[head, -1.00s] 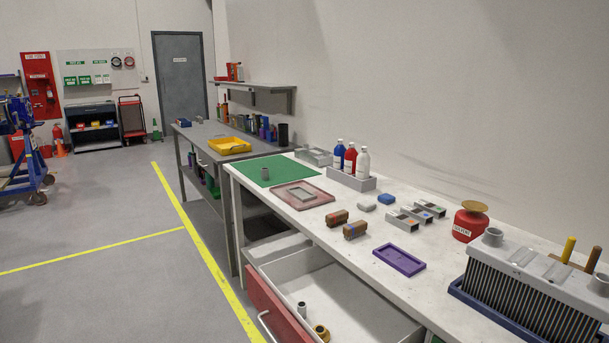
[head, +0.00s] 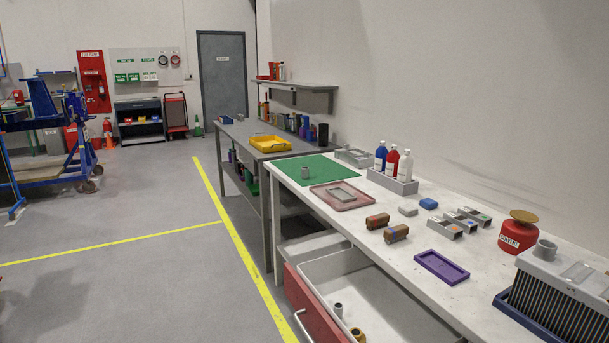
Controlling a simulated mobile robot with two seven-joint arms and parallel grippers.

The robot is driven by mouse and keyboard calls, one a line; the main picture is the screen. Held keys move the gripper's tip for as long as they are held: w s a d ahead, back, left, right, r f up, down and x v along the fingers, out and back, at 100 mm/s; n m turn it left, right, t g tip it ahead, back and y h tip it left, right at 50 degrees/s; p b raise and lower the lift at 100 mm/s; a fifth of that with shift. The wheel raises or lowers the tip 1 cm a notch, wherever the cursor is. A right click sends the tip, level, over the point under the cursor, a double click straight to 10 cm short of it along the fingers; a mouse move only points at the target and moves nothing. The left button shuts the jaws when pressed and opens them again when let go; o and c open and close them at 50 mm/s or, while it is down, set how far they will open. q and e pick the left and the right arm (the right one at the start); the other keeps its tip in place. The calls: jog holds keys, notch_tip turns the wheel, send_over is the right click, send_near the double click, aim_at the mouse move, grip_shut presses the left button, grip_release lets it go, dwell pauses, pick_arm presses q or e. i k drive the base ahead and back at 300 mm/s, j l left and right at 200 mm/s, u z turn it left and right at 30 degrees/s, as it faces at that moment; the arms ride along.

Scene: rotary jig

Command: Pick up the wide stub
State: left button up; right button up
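Several short tube-like pieces are in the head view, and I cannot tell for certain which is the wide stub. Inside the open drawer (head: 337,262) are a small grey piece (head: 338,309) and a brass-coloured piece (head: 357,335), close together near the front. Neither of my grippers shows in the view.
The white bench (head: 478,300) also holds a pink tray (head: 340,205), two brown blocks, a purple tray (head: 441,267), a bottle rack (head: 392,183) and a red solvent can (head: 518,236). The open drawer juts out from the bench.

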aim_at(304, 170)
jog(key=k, duration=1.1)
jog(key=k+z, duration=0.15)
jog(key=z, duration=2.25)
jog(key=j+z, duration=0.2)
jog(key=z, duration=0.2)
jog(key=j+z, duration=0.15)
jog(key=z, duration=0.2)
jog(key=k+j, duration=0.15)
jog(key=j, duration=0.2)
jog(key=k+j, duration=0.15)
jog(key=j, duration=0.25)
jog(key=k+j, duration=0.15)
jog(key=j, duration=0.2)
jog(key=k+j, duration=0.15)
jog(key=j, duration=0.25)
jog(key=k+j, duration=0.15)
jog(key=j, duration=0.2)
jog(key=k+j, duration=0.15)
jog(key=j, duration=0.25)
